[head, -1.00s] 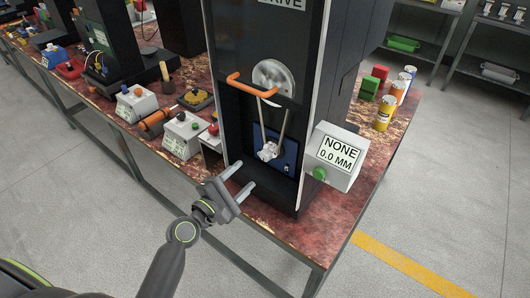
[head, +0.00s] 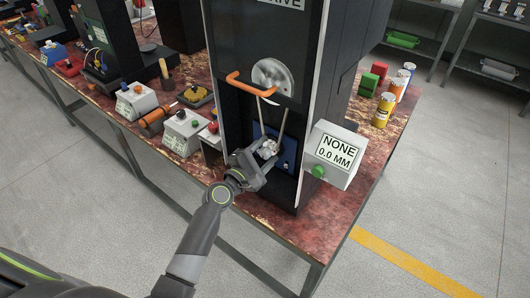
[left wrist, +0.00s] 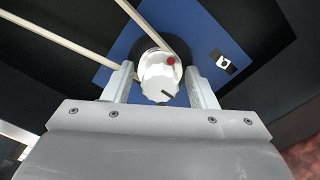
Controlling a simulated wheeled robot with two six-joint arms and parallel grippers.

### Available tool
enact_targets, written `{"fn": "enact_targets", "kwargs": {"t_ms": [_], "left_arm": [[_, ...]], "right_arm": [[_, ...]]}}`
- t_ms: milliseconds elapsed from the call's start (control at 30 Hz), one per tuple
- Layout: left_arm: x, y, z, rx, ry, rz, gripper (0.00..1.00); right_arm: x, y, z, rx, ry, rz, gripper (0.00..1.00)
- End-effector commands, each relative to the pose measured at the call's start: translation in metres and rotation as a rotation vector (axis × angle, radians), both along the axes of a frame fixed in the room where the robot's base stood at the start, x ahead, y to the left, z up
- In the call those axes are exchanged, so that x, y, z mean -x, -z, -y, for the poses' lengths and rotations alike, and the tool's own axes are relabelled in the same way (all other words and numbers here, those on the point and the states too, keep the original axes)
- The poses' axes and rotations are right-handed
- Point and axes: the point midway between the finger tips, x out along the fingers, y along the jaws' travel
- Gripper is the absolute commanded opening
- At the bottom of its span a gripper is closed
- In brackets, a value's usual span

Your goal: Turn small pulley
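The small pulley (left wrist: 160,78) is a pale knob-like wheel with a red dot, in front of a blue plate (left wrist: 208,35). In the left wrist view it sits between the two fingers of my left gripper (left wrist: 162,88). A gap shows beside the right finger; contact on the left is unclear. In the head view my left gripper (head: 257,162) reaches into the machine's lower opening, partly covering the pulley. A belt runs up from it to the large grey pulley (head: 272,76). My right gripper is not in view.
An orange handle (head: 247,88) juts out at the machine's front. A display box (head: 333,152) reading NONE 0.0 MM, with a green button, stands at right. Cans (head: 384,109) and a white control box (head: 184,132) stand on the bench. The floor in front is clear.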

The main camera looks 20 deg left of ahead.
Motion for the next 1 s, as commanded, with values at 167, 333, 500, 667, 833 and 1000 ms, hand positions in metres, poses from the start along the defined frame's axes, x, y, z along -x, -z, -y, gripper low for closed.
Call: {"fn": "enact_targets", "kwargs": {"t_ms": [167, 333, 500, 667, 833, 1000], "left_arm": [[0.000, 0.000, 0.000, 0.000, 0.000, 0.000, 0.29], [0.000, 0.000, 0.000, -0.002, 0.000, 0.001, 0.21], [0.000, 0.001, 0.000, -0.029, 0.001, 0.010, 0.21], [0.000, 0.002, 0.000, -0.095, 0.001, 0.034, 0.21], [0.000, 0.002, 0.000, -0.213, 0.001, 0.077, 0.21], [0.000, 0.003, 0.000, -0.363, 0.000, 0.132, 0.21]], "right_arm": [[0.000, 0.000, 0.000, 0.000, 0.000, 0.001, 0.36], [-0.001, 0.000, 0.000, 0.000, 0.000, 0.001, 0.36], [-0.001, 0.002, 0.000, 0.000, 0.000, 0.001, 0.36], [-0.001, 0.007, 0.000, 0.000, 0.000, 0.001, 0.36], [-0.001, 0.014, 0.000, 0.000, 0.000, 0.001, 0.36], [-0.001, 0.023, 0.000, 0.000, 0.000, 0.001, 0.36]]}}
